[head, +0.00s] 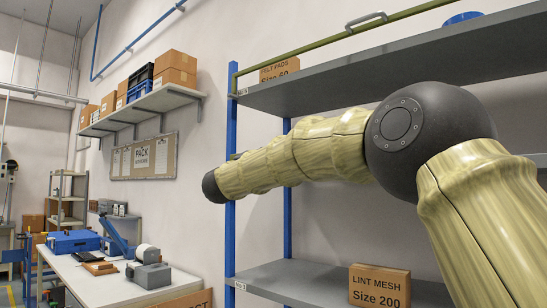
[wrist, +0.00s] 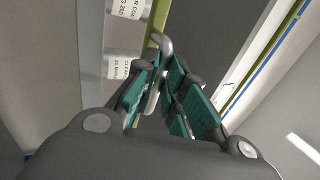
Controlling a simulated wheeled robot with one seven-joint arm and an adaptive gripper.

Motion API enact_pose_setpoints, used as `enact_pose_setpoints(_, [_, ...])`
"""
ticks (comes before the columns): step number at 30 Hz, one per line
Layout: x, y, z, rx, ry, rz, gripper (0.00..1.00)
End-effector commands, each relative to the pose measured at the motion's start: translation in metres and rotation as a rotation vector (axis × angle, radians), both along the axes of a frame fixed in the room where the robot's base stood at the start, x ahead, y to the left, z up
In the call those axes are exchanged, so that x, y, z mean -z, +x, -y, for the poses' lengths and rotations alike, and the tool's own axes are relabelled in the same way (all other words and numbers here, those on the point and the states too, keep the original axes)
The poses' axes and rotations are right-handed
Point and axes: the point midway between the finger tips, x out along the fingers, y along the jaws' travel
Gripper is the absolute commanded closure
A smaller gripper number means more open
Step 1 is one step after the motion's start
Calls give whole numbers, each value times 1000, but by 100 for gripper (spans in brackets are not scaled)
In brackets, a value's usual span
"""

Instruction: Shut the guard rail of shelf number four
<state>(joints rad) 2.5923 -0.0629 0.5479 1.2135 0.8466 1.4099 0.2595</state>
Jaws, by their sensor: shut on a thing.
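In the wrist view my gripper (wrist: 166,78), with its teal finger pads, is closed around a grey bar handle (wrist: 163,42). The handle is fixed to an olive-green guard rail (wrist: 152,47), seen nearly end-on. In the head view the shelf rack has blue uprights (head: 231,150) and grey shelves. An olive-green rail (head: 310,46) with a grey handle (head: 367,20) stands above the upper shelf's (head: 400,72) front edge. My arm crosses in front of the rack, hiding its middle; my gripper does not show there.
A felt pads box (head: 280,69) sits on the upper shelf, a lint mesh box (head: 379,287) on the lower shelf (head: 290,277). Labelled items (wrist: 122,67) are close left of the gripper. A workbench (head: 100,285) with tools stands left, below a wall shelf (head: 140,110) of boxes.

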Motion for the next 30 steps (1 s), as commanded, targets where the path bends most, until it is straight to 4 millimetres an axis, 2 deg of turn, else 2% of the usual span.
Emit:
enact_pose_setpoints(4, [6, 1, 0, 1, 1, -7, 99])
enact_pose_setpoints(7, [5, 1, 1, 2, 1, -6, 81])
enact_pose_setpoints(8, [5, 1, 1, 2, 1, -6, 79])
enact_pose_setpoints(21, [5, -2, -3, 0, 1, -5, 79])
enact_pose_setpoints(30, [24, -30, -31, -1, -1, -6, 79])
